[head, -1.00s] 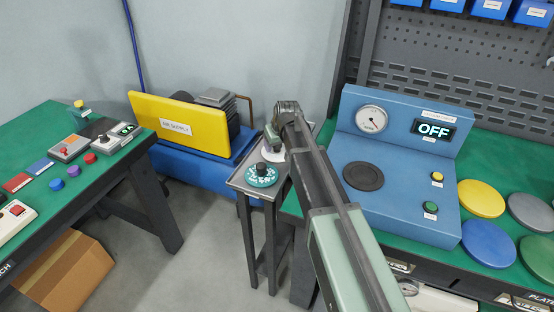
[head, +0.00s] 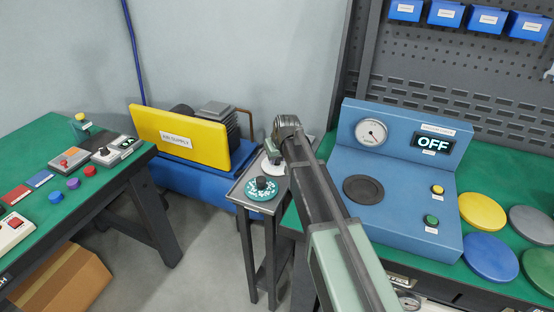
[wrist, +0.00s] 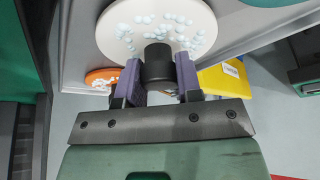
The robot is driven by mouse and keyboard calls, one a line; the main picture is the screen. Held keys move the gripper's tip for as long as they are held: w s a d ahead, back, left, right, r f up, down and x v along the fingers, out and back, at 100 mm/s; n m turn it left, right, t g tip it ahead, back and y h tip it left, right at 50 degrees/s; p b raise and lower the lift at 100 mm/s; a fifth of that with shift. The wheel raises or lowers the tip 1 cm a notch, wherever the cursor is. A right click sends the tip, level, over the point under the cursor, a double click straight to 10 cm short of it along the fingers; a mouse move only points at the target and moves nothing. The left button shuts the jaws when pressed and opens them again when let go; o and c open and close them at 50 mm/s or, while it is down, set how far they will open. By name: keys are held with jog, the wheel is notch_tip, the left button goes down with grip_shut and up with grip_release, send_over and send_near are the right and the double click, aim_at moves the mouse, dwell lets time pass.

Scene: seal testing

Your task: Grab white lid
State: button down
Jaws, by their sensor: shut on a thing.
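The white lid (wrist: 118,30) is a round white disc with light blue spots and a black knob, seen in the wrist view. My gripper (wrist: 158,66) is shut on the knob, with one purple finger on each side. In the head view, the white lid (head: 268,168) shows partly at the small grey stand, behind the teal lid. My gripper (head: 275,150) is above it there, partly covered by my arm. I cannot tell whether the lid is resting or slightly raised.
A teal spotted lid (head: 262,189) with a black knob sits on the stand's (head: 236,193) front. An orange disc (wrist: 101,78) shows in the wrist view. The yellow air supply (head: 180,137) stands left, the blue tester (head: 400,215) right, with several coloured discs beyond.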

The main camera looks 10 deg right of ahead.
notch_tip(320, 180, up, 20)
jog(key=p, duration=1.9)
jog(key=shift+p, duration=0.3)
